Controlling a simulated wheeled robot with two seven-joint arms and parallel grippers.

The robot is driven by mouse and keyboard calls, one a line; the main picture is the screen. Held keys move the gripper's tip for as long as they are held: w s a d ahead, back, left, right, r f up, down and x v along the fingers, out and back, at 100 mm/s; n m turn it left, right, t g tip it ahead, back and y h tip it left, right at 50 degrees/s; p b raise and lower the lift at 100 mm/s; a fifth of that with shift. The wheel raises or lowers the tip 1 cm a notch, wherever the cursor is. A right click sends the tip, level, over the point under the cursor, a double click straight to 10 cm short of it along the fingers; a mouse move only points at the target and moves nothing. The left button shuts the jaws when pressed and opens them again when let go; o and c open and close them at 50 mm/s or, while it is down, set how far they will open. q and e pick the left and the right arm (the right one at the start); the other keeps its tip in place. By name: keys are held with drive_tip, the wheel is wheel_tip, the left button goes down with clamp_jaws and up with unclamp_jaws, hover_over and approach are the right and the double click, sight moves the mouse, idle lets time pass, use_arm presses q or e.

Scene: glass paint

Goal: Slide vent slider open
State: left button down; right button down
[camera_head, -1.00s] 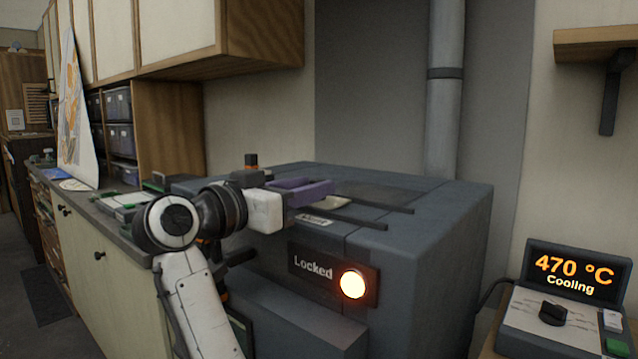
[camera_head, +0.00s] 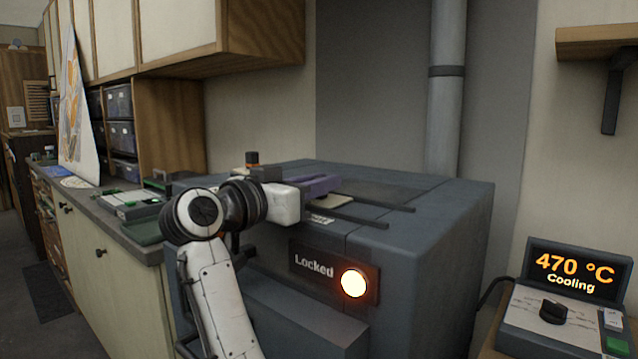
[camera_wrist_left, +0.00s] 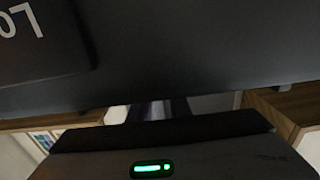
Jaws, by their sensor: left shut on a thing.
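The vent slider (camera_head: 375,193) looks like a dark plate between two dark rails on top of the grey kiln (camera_head: 440,215). My left gripper (camera_head: 325,187), with a white body and purple fingers, lies over the left end of the rails. It is shut on a part of the slider, but its fingers hide that part. A small label (camera_head: 320,219), too small to read, sits at the kiln's top front edge. In the left wrist view, the kiln's dark front (camera_wrist_left: 190,50) fills the top and the fingers show only partly. My right gripper is out of view.
The kiln front has a "Locked" sign (camera_head: 313,266) with a lit round lamp (camera_head: 353,283). A control box (camera_head: 560,300) at the right reads 470 °C, Cooling. A pipe (camera_head: 445,100) rises behind the kiln. A counter (camera_head: 110,215) runs along the left; wooden cabinets (camera_head: 265,40) hang above.

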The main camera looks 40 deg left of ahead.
sight(361, 212)
use_arm(q)
drive_tip(key=d, duration=0.2)
drive_tip(key=d+p, duration=0.1)
drive_tip(key=d, duration=0.5)
drive_tip(key=shift+s+p, duration=0.3)
drive_tip(key=shift+s, duration=0.05)
drive_tip(key=shift+d+f, duration=0.1)
drive_tip(key=shift+d, duration=0.05)
drive_tip(key=c, duration=1.6)
unclamp_jaws()
drive_tip(key=shift+d, duration=0.15)
drive_tip(key=shift+c, duration=0.2)
